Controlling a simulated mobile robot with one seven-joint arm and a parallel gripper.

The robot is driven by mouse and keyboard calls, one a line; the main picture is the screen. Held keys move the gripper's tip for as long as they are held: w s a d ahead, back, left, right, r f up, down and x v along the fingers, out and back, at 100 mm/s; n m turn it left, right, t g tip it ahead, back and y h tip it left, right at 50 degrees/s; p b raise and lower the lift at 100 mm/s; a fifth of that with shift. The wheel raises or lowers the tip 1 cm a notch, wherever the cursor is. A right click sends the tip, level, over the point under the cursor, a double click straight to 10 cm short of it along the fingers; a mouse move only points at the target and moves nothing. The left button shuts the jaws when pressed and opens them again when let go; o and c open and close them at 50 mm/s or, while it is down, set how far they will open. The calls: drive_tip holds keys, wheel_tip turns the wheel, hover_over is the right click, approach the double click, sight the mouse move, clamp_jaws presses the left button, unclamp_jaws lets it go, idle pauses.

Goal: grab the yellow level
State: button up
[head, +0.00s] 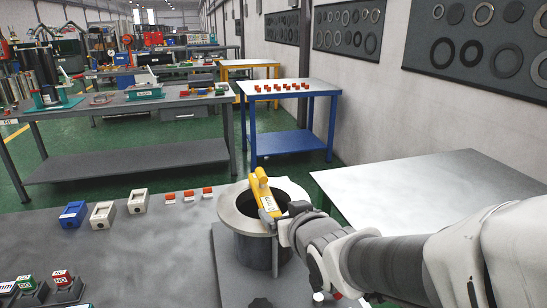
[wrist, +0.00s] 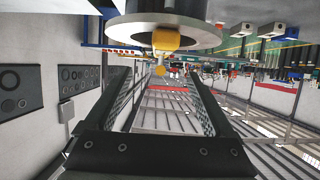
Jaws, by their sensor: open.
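The yellow level (head: 262,190) lies across the top of the dark flanged cylinder (head: 238,222), over its opening. In the wrist view the level (wrist: 166,39) shows end-on as a small yellow block below the grey flange (wrist: 125,30), beyond the fingers. My gripper (head: 283,216) is beside the near right side of the flange, close to the near end of the level. In the wrist view my gripper (wrist: 165,85) has its fingers wide apart with nothing between them. Whether a finger touches the level or the flange cannot be told.
Blue and white boxes (head: 103,214) and small red-topped blocks (head: 188,195) stand left of the cylinder. Red and green blocks (head: 62,279) sit at the front left. An empty grey table (head: 430,185) is at right. A blue table (head: 290,90) stands behind.

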sight(265, 195)
drive_tip(key=p+x, duration=0.2)
drive_tip(key=x, duration=0.7)
drive_tip(key=shift+w+a+f, duration=0.1)
drive_tip(key=shift+w, duration=0.1)
drive_tip(key=shift+a+r+p+x, duration=0.15)
drive_tip(key=shift+p+x, duration=0.1)
drive_tip(key=shift+x, duration=1.1)
drive_tip(key=shift+a+r+p+x, duration=0.1)
drive_tip(key=shift+p+x, duration=0.15)
drive_tip(key=shift+x, duration=1.05)
clamp_jaws()
drive_tip(key=shift+r, duration=0.1)
